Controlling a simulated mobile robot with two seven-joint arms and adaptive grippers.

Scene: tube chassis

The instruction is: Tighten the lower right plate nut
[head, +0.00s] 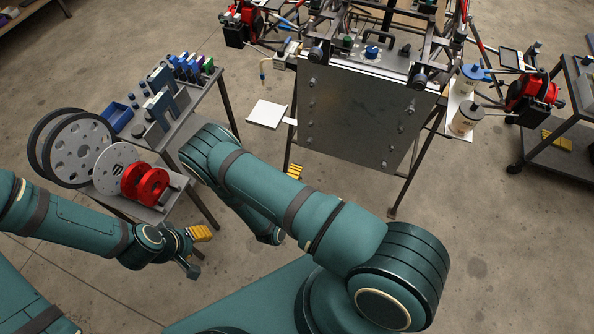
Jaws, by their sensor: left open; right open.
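The grey metal plate (355,120) hangs upright on the front of the tube chassis at the upper middle. Small bolts or nuts run down its left and right edges. A low nut (398,139) sits on the right side of the plate; its tightness cannot be told. My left gripper (191,262) is low on the left, open and empty, well away from the plate. My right arm (300,210) crosses the middle of the view, below and left of the plate. The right gripper is hidden behind this arm.
A side table at left holds black wheels (75,148), red discs (145,182) and a blue bin (115,116). A white pad (266,114) sticks out left of the plate. A cart (565,125) stands at right. The floor right of my arm is clear.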

